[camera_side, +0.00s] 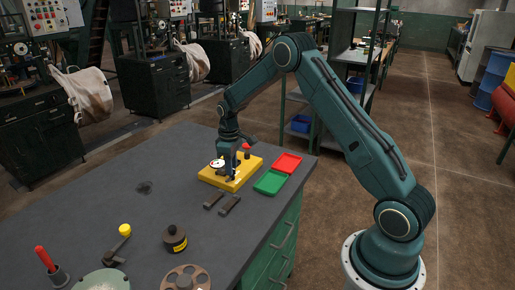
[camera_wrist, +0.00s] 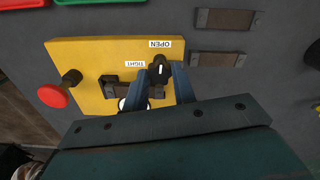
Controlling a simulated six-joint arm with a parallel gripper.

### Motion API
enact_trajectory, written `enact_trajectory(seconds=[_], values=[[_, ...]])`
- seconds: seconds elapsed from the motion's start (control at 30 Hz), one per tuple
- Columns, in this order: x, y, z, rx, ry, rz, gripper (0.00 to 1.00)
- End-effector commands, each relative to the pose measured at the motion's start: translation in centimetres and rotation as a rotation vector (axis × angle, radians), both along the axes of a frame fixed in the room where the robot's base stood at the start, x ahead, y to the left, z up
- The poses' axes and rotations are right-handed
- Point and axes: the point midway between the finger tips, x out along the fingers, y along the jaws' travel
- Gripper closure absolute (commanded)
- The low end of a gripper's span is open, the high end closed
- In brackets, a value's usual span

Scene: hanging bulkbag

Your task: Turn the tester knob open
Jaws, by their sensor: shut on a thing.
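The yellow tester plate (camera_side: 243,178) lies on the dark bench top. In the wrist view the yellow plate (camera_wrist: 90,50) carries an OPEN label (camera_wrist: 160,44) and a TIGHT label (camera_wrist: 135,64). The black tester knob (camera_wrist: 161,68) sits just below the OPEN label and right of the TIGHT label. Its short white mark runs roughly up and down in the picture. My gripper (camera_wrist: 161,80) is shut on the knob, one blue finger on each side. In the side view my gripper (camera_side: 228,172) points down onto the plate, and the knob is hidden there.
A red-capped part (camera_wrist: 52,95) stands on the plate. A white dial (camera_side: 217,163) is beside my gripper. A red tray (camera_side: 286,163) and a green tray (camera_side: 270,183) lie to the right. Two dark blocks (camera_side: 230,205) lie in front. The bench's middle is clear.

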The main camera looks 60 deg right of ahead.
Motion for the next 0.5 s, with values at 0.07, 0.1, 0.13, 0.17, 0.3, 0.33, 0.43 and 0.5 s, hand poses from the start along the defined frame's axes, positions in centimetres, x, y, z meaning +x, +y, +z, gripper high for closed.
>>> enact_trajectory(seconds=[0.07,0.1,0.13,0.17,0.3,0.33,0.43,0.5], values=[[0.10,-0.04,0.12,-0.001,-0.004,0.034,0.97],[0.10,-0.04,0.12,-0.001,-0.004,0.049,0.97],[0.10,-0.03,0.12,-0.001,-0.004,0.058,0.97],[0.10,-0.03,0.12,-0.001,-0.004,0.066,0.97],[0.11,-0.03,0.12,-0.001,-0.004,0.090,0.97],[0.11,-0.03,0.12,-0.001,-0.004,0.093,0.96],[0.11,-0.03,0.13,-0.001,-0.004,0.096,0.96],[0.12,-0.01,0.13,-0.001,-0.004,0.097,0.96]])
